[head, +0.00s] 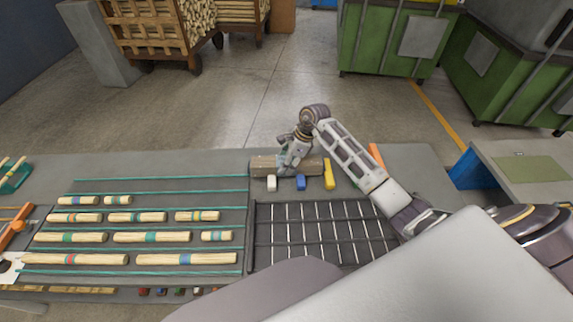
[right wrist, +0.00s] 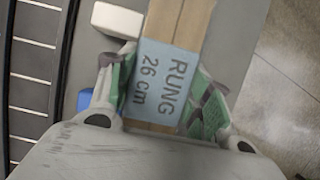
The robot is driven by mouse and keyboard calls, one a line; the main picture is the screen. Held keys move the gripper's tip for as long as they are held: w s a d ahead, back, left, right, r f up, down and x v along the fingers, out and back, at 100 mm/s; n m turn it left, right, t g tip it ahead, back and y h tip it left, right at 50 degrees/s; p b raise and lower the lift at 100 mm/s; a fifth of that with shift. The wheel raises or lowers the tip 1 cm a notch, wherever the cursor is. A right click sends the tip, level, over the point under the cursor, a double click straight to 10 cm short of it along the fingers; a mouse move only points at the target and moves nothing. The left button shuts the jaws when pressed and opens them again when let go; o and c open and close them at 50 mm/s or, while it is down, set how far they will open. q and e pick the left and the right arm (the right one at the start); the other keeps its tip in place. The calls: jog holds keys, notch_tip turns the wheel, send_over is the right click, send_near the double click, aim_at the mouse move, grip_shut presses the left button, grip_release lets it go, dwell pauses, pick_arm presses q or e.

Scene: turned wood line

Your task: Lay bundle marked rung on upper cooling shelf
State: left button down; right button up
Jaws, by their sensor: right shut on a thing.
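The bundle marked rung (head: 263,167) is a long brown wooden piece lying crosswise at the back edge of the table. In the right wrist view the bundle (right wrist: 187,22) has a pale blue label reading "RUNG 26 cm". My right gripper (head: 289,167) is shut around its middle, and the green finger pads (right wrist: 162,95) press on both sides of the label. I cannot tell whether the bundle touches the table. A black rack with pale bars (head: 320,232) lies in front of it; no shelf is clearly marked as upper. My left gripper is not in view.
Banded wooden rods (head: 137,217) lie in rows between teal lines at left. An orange piece (head: 375,154) is right of my arm. The rack looks empty.

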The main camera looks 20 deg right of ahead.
jog(key=shift+f, duration=0.75)
jog(key=shift+f, duration=0.1)
jog(key=o, duration=1.5)
jog(key=shift+c, duration=0.2)
jog(key=shift+b+v, duration=0.7)
jog(key=shift+v, duration=5.35)
jog(key=shift+o, duration=0.4)
jog(key=shift+w, duration=0.1)
